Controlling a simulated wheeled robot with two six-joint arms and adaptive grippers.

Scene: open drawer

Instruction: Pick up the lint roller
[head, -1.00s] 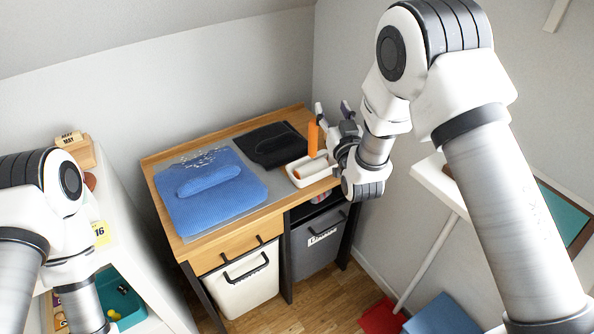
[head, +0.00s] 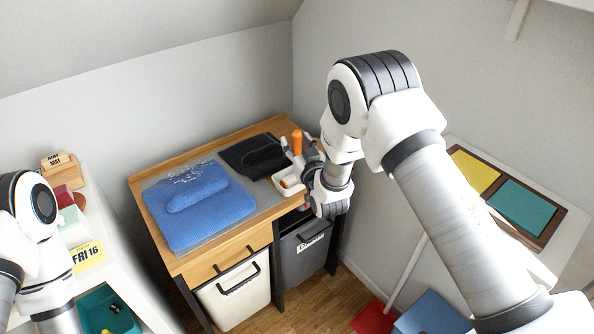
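The lint roller's orange handle (head: 297,141) stands upright at the right end of the wooden table. The white tray (head: 281,184) lies just below it, partly hidden by my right gripper. My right gripper (head: 297,146) is at the handle, with one finger on its left and the other on its right. The fingers look spread, with a small gap on the left side; contact is too small to make out. My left arm shows at the lower left, but its gripper is out of the picture.
A blue folded cloth (head: 200,215) lies on a grey mat, with a black folded item (head: 250,155) behind it. A board with yellow and teal sheets (head: 520,205) is at the right.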

